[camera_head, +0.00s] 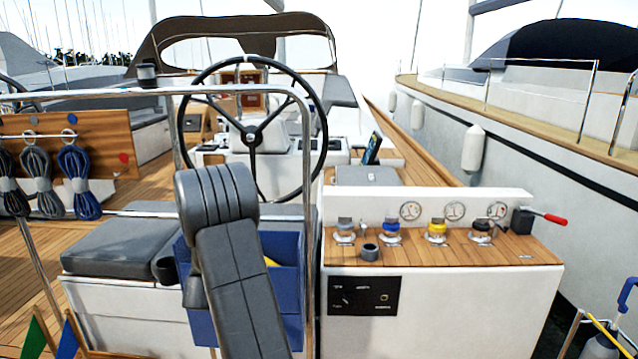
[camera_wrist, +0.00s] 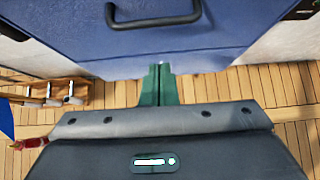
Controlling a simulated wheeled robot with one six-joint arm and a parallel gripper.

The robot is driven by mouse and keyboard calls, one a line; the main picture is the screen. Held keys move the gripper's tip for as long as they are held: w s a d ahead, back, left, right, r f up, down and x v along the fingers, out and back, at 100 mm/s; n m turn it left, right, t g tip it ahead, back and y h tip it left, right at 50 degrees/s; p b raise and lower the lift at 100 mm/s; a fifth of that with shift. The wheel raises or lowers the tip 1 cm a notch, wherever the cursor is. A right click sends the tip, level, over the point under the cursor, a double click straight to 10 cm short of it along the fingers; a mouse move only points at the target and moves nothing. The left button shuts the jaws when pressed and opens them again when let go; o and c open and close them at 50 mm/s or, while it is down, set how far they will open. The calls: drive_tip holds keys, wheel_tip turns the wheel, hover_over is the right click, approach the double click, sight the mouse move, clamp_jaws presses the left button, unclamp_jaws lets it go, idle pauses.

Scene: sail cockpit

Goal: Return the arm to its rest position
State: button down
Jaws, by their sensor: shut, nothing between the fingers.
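My arm shows in the head view as thick dark grey links in front of a blue bin (camera_head: 285,300). The arm looks folded, with one link sloping down to the bottom edge. My gripper is hidden in the head view. In the wrist view my gripper (camera_wrist: 160,72) shows its green fingers together, shut and empty. The blue bin (camera_wrist: 230,40) with a dark handle (camera_wrist: 155,20) fills the top of the wrist view, just beyond the fingertips. I cannot tell whether they touch it.
A steering wheel (camera_head: 252,132) and a steel rail (camera_head: 306,200) stand behind my arm. A white console (camera_head: 450,300) with valves and a red-handled lever (camera_head: 545,217) is at right. Coiled ropes (camera_head: 80,180) hang at left. Wooden deck (camera_wrist: 290,95) lies below the gripper.

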drive_tip(key=s+f+t+b, duration=0.4)
drive_tip(key=b, duration=1.1)
drive_tip(key=shift+s+f, duration=0.15)
drive_tip(key=shift+f, duration=0.2)
drive_tip(key=shift+s+a+b, duration=0.1)
drive_tip(key=shift+b, duration=0.4)
drive_tip(key=shift+r, duration=0.1)
